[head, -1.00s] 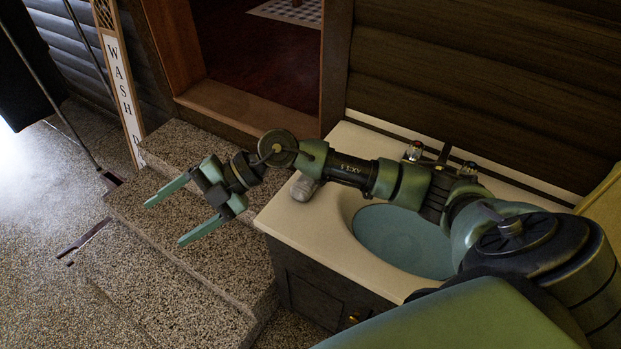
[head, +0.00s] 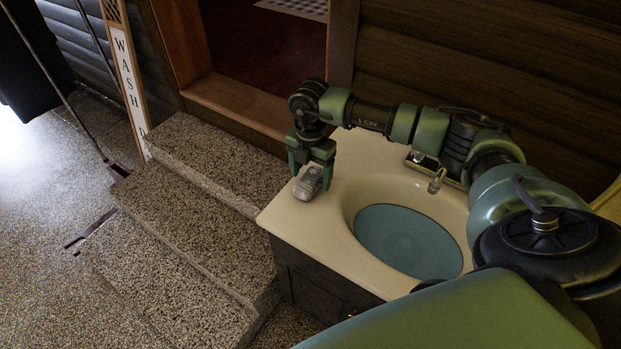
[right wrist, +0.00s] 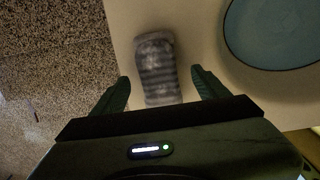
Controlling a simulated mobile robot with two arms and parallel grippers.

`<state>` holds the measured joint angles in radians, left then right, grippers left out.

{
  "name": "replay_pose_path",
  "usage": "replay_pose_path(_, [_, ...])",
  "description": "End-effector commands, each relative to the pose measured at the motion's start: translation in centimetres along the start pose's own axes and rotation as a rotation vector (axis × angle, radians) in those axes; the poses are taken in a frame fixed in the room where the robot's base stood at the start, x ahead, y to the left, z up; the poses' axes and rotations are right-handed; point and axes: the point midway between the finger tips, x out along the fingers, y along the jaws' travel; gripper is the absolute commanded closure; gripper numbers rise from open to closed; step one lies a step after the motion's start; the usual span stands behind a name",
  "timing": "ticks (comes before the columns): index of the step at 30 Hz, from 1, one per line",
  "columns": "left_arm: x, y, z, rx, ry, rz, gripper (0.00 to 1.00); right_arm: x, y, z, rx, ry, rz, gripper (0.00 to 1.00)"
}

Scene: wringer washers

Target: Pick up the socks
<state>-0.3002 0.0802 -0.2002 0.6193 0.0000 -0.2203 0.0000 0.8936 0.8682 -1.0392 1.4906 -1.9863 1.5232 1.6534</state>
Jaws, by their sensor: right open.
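The grey striped socks (head: 309,183) lie in a small bundle on the left end of the cream sink counter, near its edge. My right gripper (head: 311,182) points down over the socks, open, with one finger on either side of them in the head view. In the right wrist view the socks (right wrist: 157,70) lie between and ahead of the two green fingertips (right wrist: 160,82). I cannot tell whether the fingers touch them. My left gripper is not in view.
The cream counter (head: 290,222) holds a blue sink basin (head: 408,240) with a metal faucet (head: 437,180) behind it. Speckled stone steps (head: 170,225) rise at the left to a doorway. A "WASH" sign (head: 128,80) stands at the far left.

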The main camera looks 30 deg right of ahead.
Motion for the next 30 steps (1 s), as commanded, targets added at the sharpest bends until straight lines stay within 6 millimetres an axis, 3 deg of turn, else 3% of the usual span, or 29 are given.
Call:
replay_pose_path(4, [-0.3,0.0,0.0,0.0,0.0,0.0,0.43,1.4,0.0,-0.1,0.0,0.001,0.0,0.25])
replay_pose_path(11, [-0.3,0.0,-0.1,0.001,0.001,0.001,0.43,1.6,0.0,-0.1,-0.001,0.001,0.001,0.25])
replay_pose_path(19, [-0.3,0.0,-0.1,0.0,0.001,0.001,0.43,1.6,0.0,-0.1,-0.001,0.001,0.002,0.98])
replay_pose_path(30, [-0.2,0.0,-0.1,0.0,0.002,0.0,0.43,0.9,0.1,0.0,-0.001,0.001,0.005,1.0])
